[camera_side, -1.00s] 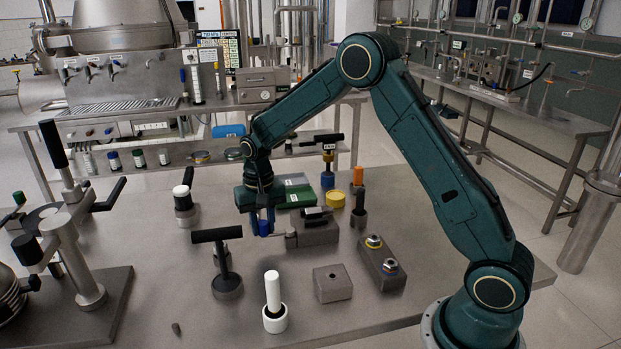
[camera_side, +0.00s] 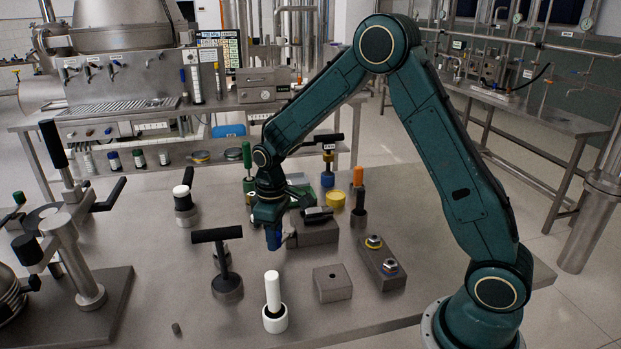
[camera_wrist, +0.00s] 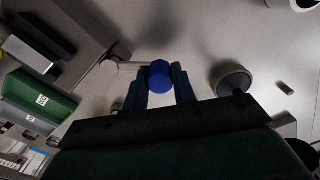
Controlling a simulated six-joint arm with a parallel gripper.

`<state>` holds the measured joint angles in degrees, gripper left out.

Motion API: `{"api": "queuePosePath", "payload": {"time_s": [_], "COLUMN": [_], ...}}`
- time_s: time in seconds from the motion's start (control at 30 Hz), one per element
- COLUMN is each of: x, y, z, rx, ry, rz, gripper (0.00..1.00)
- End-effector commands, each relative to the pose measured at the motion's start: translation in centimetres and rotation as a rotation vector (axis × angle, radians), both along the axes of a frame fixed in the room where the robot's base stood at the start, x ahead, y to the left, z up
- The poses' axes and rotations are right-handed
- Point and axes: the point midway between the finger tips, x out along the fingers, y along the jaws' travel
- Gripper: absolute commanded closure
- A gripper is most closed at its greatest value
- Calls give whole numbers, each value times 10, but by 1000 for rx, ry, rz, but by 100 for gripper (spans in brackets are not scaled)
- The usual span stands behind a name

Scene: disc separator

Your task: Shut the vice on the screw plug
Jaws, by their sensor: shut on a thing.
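The vice (camera_side: 315,234) is a grey block on the table, right beside my gripper, with a dark piece (camera_side: 318,213) lying along its top. I cannot tell whether that piece is the screw plug. My gripper (camera_side: 273,240) points down at the vice's left side. In the wrist view my gripper (camera_wrist: 160,88) is shut on a blue knob (camera_wrist: 158,75), with one finger on each side. A thin grey rod runs from the knob to a round grey end (camera_wrist: 109,67), like a crank handle. The vice's jaw gap is not clear in either view.
A black T-handled tool (camera_side: 226,270) and a white peg in a round base (camera_side: 274,308) stand in front. A grey block (camera_side: 332,283) and a block with two nuts (camera_side: 381,264) are to the right. A green box (camera_wrist: 38,102) lies close by.

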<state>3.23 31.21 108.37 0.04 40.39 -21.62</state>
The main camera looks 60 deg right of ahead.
Motion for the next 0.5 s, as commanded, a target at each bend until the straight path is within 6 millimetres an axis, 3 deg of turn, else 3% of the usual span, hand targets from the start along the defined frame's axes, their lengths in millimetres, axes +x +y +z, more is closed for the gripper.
{"api": "queuePosePath", "payload": {"time_s": [0.5], "x": [-9], "y": [-1], "z": [-1], "rx": [1], "ry": [0], "rz": [135], "gripper": [100]}}
